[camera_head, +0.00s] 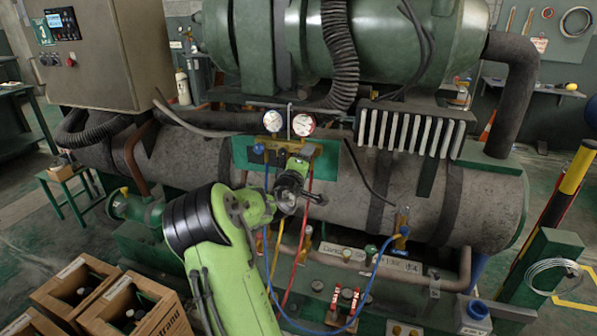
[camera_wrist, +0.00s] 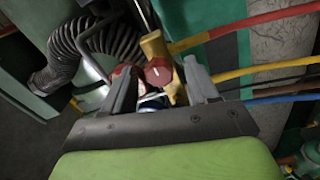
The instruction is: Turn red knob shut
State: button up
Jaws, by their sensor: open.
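The red knob (camera_wrist: 158,72) shows in the wrist view, on a brass manifold body (camera_wrist: 153,46). It lies between the two fingers of my gripper (camera_wrist: 159,76). The fingers are apart, one on each side of the knob, and I cannot tell whether either touches it. In the head view my gripper (camera_head: 293,182) is in front of the gauge manifold (camera_head: 322,152) and points towards it. I cannot make out the red knob there. Two round gauges (camera_head: 287,123) sit above the manifold, and a blue knob (camera_head: 258,149) is at its left end.
Red (camera_wrist: 250,22), yellow (camera_wrist: 250,70) and blue (camera_wrist: 280,99) hoses run to the right in the wrist view. In the head view, a blue hose (camera_head: 362,300) loops below my arm. A ribbed black hose (camera_head: 340,50) and large grey tank (camera_head: 455,205) are close by.

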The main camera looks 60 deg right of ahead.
jog(key=s+a+b, duration=0.1)
jog(key=s+a, duration=0.1)
jog(key=a, duration=1.2)
jog(key=shift+s, duration=0.15)
jog(key=shift+a, duration=0.1)
